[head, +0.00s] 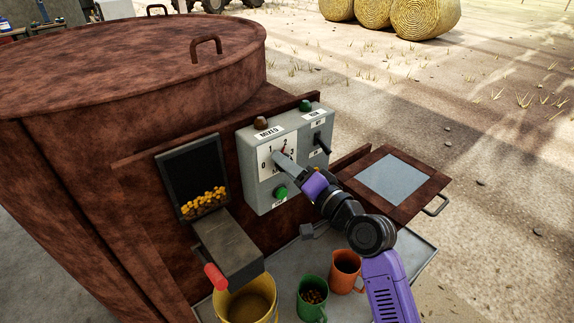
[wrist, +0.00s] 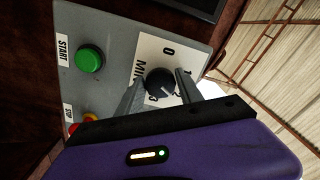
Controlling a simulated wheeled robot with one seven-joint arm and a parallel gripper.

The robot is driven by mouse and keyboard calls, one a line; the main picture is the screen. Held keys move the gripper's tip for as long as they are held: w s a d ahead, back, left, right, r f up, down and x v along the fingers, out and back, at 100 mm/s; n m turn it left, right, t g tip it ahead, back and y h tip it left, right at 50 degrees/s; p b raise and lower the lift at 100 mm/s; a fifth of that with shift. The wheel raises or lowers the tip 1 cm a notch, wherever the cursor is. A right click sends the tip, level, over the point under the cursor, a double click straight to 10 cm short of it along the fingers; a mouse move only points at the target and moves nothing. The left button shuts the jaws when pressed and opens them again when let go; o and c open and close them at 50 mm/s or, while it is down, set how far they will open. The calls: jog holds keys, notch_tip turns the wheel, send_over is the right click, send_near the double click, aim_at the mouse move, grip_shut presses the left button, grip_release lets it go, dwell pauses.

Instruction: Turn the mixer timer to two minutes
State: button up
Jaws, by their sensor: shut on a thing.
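The mixer timer is a black round knob (wrist: 159,82) on a white dial plate (wrist: 150,52) marked with numbers. My gripper (head: 283,160) reaches the dial and hides the knob there. In the wrist view my gripper (wrist: 160,86) has one finger on each side of the knob and is shut on it. A pale line on the knob points to the lower right, between 1 and 3.
A green START button (wrist: 89,59) and a partly hidden red stop button (wrist: 76,128) are beside the dial. A black lever switch (head: 322,145) is on the box's right. Below stand a yellow bucket (head: 232,306), green mug (head: 307,309) and orange mug (head: 344,270).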

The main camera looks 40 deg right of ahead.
jog(key=o, duration=1.3)
jog(key=s+b, duration=0.2)
jog(key=s, duration=0.5)
jog(key=shift+s+d, duration=0.1)
jog(key=shift+s, duration=0.3)
